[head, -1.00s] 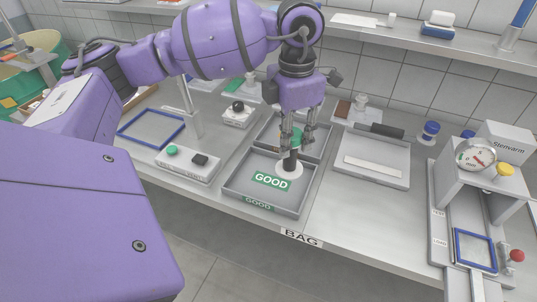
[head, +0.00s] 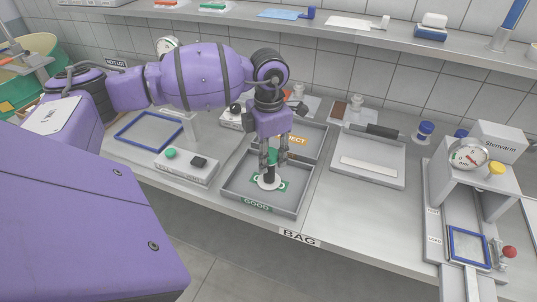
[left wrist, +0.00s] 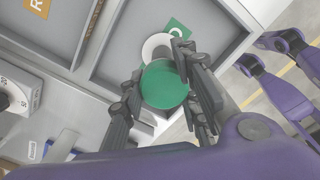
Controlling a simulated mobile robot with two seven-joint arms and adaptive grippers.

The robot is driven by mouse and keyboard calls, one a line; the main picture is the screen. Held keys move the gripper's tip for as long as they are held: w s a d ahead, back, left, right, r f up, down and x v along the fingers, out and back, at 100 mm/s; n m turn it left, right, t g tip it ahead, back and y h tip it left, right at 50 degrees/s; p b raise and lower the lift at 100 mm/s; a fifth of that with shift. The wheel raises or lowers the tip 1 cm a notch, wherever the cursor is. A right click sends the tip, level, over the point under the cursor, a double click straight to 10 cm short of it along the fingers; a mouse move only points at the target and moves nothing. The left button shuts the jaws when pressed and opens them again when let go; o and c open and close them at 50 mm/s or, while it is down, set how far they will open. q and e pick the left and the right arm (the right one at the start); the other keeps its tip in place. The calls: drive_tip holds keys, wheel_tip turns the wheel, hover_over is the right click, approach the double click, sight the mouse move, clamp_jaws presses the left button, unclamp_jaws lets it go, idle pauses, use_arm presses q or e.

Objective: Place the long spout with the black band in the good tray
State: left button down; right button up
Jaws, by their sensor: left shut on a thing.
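My left gripper (head: 273,158) is shut on the long spout (head: 269,174), which it holds upright. The spout has a green top, a black band and a wide white flange at its foot. It is inside the outline of the good tray (head: 306,186), over the green GOOD label, which it partly covers. The flange is at or very near the tray floor; I cannot tell if it touches. In the left wrist view the green top (left wrist: 165,84) sits between the fingers, with the white flange (left wrist: 158,46) beyond it. My right gripper does not show.
The reject tray (head: 318,132), with an orange label, adjoins behind. A grey tray (head: 390,172) stands to the right, and a gauge press (head: 470,157) farther right. A control box (head: 186,166) and blue frame (head: 135,143) are left.

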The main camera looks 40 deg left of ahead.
use_arm(q)
drive_tip(key=shift+f, duration=0.2)
drive_tip(key=c, duration=1.3)
unclamp_jaws()
drive_tip(key=shift+c, duration=0.2)
drive_tip(key=shift+r, duration=0.15)
drive_tip(key=shift+r, duration=0.35)
wheel_tip(320, 180, up, 10)
drive_tip(key=shift+r+b, duration=0.2)
drive_tip(key=shift+b, duration=0.1)
drive_tip(key=shift+r, duration=0.55)
